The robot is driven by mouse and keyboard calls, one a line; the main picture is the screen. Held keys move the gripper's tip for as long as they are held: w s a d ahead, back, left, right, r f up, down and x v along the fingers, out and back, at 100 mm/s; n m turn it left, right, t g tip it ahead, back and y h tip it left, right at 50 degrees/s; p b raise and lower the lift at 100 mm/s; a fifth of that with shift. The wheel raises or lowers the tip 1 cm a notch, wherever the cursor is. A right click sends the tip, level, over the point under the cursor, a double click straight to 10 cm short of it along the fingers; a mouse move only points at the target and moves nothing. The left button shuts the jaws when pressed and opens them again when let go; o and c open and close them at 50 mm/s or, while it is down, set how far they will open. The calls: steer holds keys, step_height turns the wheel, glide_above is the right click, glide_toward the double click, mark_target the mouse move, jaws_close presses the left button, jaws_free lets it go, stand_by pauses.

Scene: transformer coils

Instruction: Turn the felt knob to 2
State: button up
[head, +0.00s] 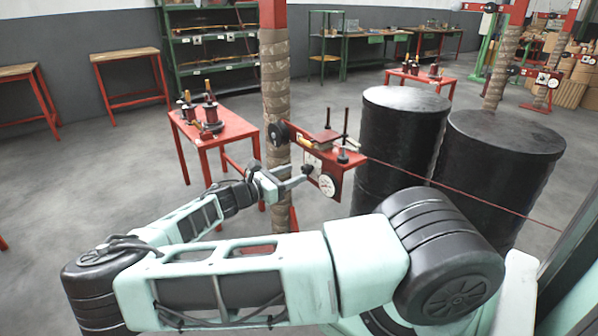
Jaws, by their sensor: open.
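A red tensioner bracket (338,180) is fixed to the wrapped post in the middle of the head view. On its face are a round white dial (327,186) and a small dark knob (308,170) in front of a pale plate. A larger black round part (282,134) sits at its upper left. Which of these is the felt knob, and any numbers, are too small to tell. My gripper (296,176) is open just left of the small dark knob, its fingers pointing right at the bracket. I cannot tell whether it touches the knob.
Two black drums (400,130) stand close behind and right of the bracket. A red line (450,187) runs right from the bracket. A red table (222,126) with coil parts stands behind left.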

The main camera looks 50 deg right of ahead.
mark_target(304, 170)
steer(key=shift+x, duration=1.55)
steer(key=c, duration=1)
steer(key=shift+o, duration=0.2)
